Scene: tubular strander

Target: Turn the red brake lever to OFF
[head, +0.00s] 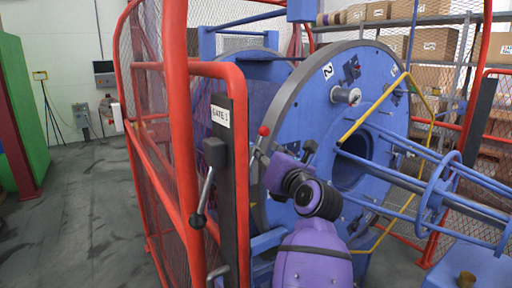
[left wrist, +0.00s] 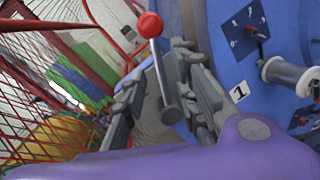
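The red brake lever shows as a red ball knob (head: 263,131) in the head view, beside the left edge of the big blue disc. In the left wrist view its red knob (left wrist: 149,25) tops a grey rod that slants down to a rounded grey end. My left gripper (left wrist: 160,62) is open, with one finger on each side of the rod. I cannot tell whether either finger touches it. In the head view my left gripper (head: 282,152) is in front of the disc, partly hiding the lever's lower part. OFF markings are not readable. My right gripper is not in view.
The blue disc (head: 325,110) and yellow bar frame (head: 385,105) are at right. Open floor (head: 85,220) lies far left.

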